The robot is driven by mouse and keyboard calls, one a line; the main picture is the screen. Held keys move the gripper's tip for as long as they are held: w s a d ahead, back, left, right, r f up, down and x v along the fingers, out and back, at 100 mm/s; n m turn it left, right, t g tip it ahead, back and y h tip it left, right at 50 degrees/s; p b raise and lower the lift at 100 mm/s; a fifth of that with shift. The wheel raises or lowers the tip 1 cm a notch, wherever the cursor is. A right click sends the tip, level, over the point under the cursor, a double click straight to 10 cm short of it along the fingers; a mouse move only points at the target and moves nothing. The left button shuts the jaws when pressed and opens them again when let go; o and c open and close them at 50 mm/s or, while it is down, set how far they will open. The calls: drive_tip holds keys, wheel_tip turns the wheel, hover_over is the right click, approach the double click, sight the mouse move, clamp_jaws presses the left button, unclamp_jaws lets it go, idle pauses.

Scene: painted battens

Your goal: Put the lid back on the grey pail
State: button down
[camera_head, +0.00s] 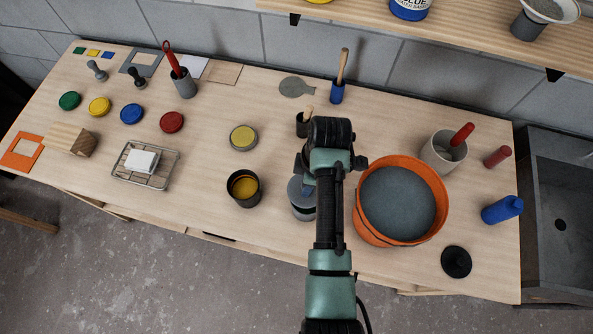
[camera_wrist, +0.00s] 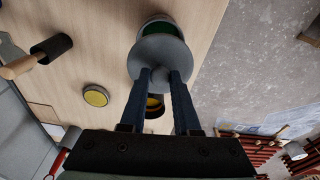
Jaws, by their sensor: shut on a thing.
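My gripper (camera_wrist: 160,77) is shut on the knob of a round grey lid (camera_wrist: 160,55), seen from above in the wrist view. The lid is over the grey pail (camera_wrist: 158,20), off-centre, so a crescent of green inside the pail shows beyond its edge. In the head view the lid (camera_head: 298,188) is above the pail (camera_head: 303,213), and my arm hides the right part of both. I cannot tell whether lid and rim touch.
A dark pot with yellow inside (camera_head: 243,188) stands left of the pail, and an orange bucket (camera_head: 401,203) stands close on the right. A dark cup with a wooden handle (camera_head: 303,124) stands behind. The bench's front edge is near.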

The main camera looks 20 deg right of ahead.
drive_tip(key=shift+s+d+r, duration=0.1)
drive_tip(key=shift+s+d, duration=0.1)
drive_tip(key=shift+d, duration=0.05)
drive_tip(key=shift+w+f+b, duration=0.15)
drive_tip(key=shift+f+b, duration=0.2)
drive_tip(key=shift+f, duration=0.2)
drive_tip(key=shift+w+f+b, duration=0.15)
drive_tip(key=shift+f+b, duration=0.2)
drive_tip(key=shift+f, duration=0.15)
wheel_tip(320, 180, down, 2)
drive_tip(key=shift+s+f+b, duration=0.15)
drive_tip(key=shift+f+b, duration=0.1)
drive_tip(key=shift+b, duration=1)
wheel_tip(320, 180, down, 2)
drive_tip(key=shift+b, duration=0.65)
drive_tip(key=shift+p, duration=0.4)
drive_tip(key=shift+f, duration=0.15)
